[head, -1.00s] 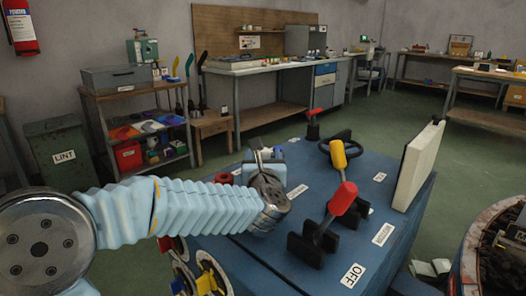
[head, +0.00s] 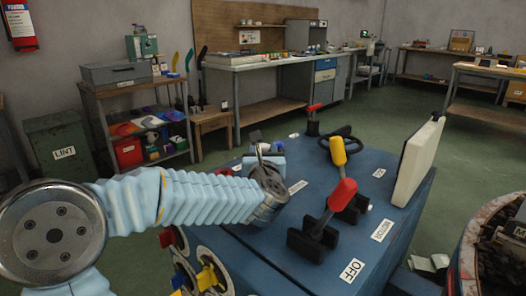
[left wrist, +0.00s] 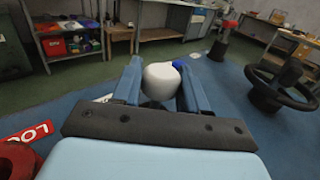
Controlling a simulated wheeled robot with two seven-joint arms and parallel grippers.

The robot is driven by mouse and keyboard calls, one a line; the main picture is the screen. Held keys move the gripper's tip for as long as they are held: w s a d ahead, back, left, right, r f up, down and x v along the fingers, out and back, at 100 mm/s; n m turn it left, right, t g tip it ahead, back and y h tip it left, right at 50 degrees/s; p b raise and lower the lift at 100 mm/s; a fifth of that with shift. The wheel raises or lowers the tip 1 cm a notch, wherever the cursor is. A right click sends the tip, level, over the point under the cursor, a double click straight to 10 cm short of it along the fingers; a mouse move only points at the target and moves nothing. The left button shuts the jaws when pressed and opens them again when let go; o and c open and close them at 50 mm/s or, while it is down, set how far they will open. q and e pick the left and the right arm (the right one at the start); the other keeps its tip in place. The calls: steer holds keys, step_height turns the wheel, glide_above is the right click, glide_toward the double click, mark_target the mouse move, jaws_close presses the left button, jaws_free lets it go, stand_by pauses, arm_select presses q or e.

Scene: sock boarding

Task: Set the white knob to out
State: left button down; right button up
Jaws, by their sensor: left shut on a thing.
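The white knob (left wrist: 161,80) shows in the left wrist view as a rounded white top between the two blue fingers of my left gripper (left wrist: 160,68). The fingers are shut on it, one on each side. A small blue part shows just behind the knob. In the head view my left gripper (head: 263,152) is over the far left part of the blue machine top (head: 290,215), and the knob is hidden there behind my wrist and fingers. I cannot read the knob's setting or its label. My right gripper is not in view.
A red-topped lever (head: 341,196), a yellow-topped lever (head: 338,152) and a black handwheel (left wrist: 281,90) stand to the right of my gripper. A white upright panel (head: 419,163) stands at the right edge. A red label (left wrist: 28,132) lies near the left front.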

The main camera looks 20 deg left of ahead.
mark_target(263, 146)
arm_select(q)
steer(key=shift+r, duration=1.6)
steer(key=c, duration=0.7)
jaws_free()
steer(key=shift+s+d, duration=0.1)
steer(key=shift+s, duration=0.05)
steer(key=b+v, duration=0.2)
steer(key=v, duration=1.1)
steer(key=shift+s+d+b, duration=0.15)
steer(key=shift+s+b, duration=0.1)
steer(key=shift+b, duration=0.1)
steer(key=shift+f, duration=0.1)
